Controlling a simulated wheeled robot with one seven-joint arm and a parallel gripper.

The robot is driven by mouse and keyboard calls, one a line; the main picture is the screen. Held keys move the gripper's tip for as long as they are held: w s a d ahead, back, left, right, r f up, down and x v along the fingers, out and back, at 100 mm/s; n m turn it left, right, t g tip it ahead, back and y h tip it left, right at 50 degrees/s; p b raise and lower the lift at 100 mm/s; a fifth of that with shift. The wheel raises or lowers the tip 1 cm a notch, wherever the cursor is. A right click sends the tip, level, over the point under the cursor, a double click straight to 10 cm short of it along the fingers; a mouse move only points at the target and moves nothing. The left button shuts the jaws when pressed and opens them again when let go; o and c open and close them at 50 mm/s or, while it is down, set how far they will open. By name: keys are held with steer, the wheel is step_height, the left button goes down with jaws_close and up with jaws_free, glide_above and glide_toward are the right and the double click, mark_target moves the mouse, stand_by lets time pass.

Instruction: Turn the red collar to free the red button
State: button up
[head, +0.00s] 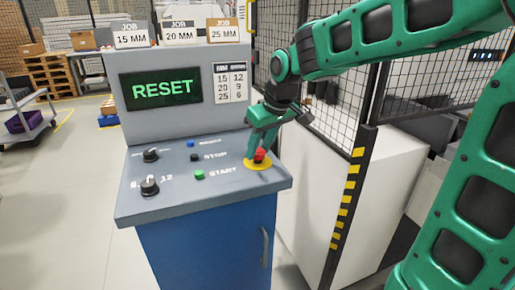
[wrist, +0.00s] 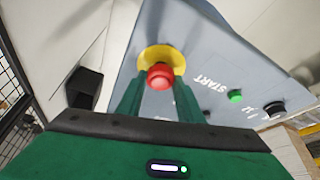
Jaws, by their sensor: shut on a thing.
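The red button (head: 260,155) with its red collar stands on a round yellow plate (head: 258,165) at the right end of the grey control panel (head: 222,183). In the wrist view the red button (wrist: 160,77) sits in front of the yellow plate (wrist: 161,56), between my two green fingers. My gripper (head: 262,148) comes down from above and is shut on the red collar; in the wrist view its fingertips (wrist: 160,88) lie on both sides of it. Collar and button cannot be told apart clearly. The screen (head: 161,88) reads RESET in green.
The panel also carries a green START button (head: 199,175), a black STOP button (head: 194,157), a blue button (head: 191,143) and two black knobs (head: 149,186). A mesh fence (head: 345,90) with a yellow-and-black striped post (head: 347,200) stands on the right.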

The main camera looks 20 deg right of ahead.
steer(key=shift+m, duration=0.6)
steer(key=shift+h, duration=0.3)
steer(key=o, duration=1.1)
steer(key=shift+c, duration=0.2)
steer(key=v, duration=1)
steer(key=shift+s+r, duration=0.15)
steer(key=shift+r, duration=0.15)
